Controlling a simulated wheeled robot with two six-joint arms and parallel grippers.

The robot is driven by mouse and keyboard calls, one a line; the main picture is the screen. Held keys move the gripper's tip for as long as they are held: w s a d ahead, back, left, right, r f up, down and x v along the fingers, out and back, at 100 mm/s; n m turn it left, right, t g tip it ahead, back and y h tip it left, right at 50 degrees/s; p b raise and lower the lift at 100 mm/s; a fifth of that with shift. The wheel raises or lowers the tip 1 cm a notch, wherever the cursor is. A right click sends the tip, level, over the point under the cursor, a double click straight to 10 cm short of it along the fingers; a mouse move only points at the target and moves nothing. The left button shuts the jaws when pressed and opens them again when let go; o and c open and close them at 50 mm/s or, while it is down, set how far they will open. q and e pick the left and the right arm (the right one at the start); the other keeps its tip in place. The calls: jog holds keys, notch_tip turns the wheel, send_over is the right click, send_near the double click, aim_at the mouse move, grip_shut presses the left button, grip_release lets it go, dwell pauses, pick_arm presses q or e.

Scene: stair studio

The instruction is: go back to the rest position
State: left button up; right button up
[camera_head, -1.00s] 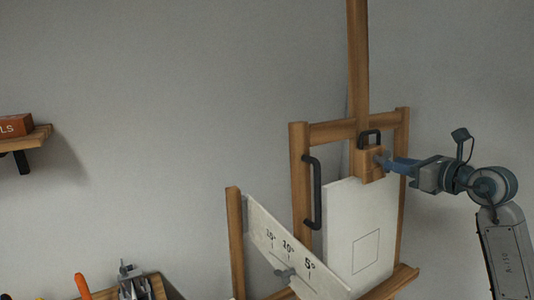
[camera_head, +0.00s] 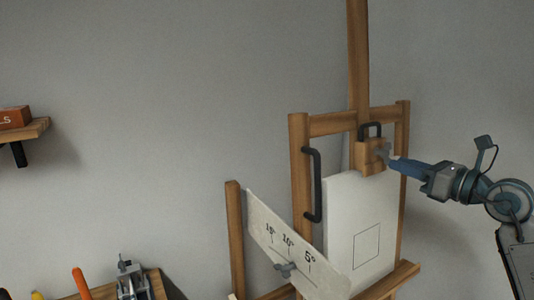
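My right gripper (camera_head: 396,163) comes in from the right on its grey and blue arm. Its fingers point left toward the small grey knob (camera_head: 382,153) on the wooden clamp block (camera_head: 367,158) of the easel. A small gap seems to lie between the fingertips and the knob. The fingers are seen side-on, so their opening is not clear. My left gripper is out of the picture.
The wooden easel (camera_head: 299,180) carries a white canvas (camera_head: 361,225) with a drawn square and a black handle (camera_head: 312,185). An angle-marked plate (camera_head: 293,245) is at its lower left. A shelf (camera_head: 24,131) is at far left, tools (camera_head: 133,280) at bottom left.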

jog(key=s+a+f+m+t+y, duration=0.3)
jog(key=s+m+t, duration=0.4)
jog(key=m, duration=0.3)
jog(key=s+d+f+m+g+h, duration=0.1)
jog(key=s+d+f+m+h, duration=0.15)
jog(key=f+m+h, duration=0.55)
jog(key=s+d+f+m+g+h, duration=0.1)
jog(key=d+f+m+h, duration=0.2)
jog(key=f+m+h, duration=0.5)
jog(key=s+d+f+m+g+h, duration=0.1)
jog(key=s+d+f+m+h, duration=0.2)
jog(key=m, duration=0.7)
jog(key=s+a+f+m+g+y, duration=0.1)
jog(key=s+f+m+g, duration=0.1)
jog(key=s+f+g, duration=0.55)
jog(key=s+a+f+m+g, duration=0.25)
jog(key=s+f, duration=0.25)
jog(key=f, duration=0.6)
jog(key=s+a+f+m+g+y, duration=0.1)
jog(key=s+a+f+g+y, duration=0.35)
jog(key=s, duration=0.75)
notch_tip(320, 180, down, 34)
jog(key=d+g+h+b, duration=0.1)
jog(key=d+g, duration=0.1)
jog(key=s+d+f, duration=0.1)
jog(key=s+f, duration=1.7)
jog(key=f, duration=0.1)
jog(key=shift+s+d+m+b, duration=0.15)
jog(key=shift+d+m+b, duration=0.1)
jog(key=shift+m+b, duration=0.15)
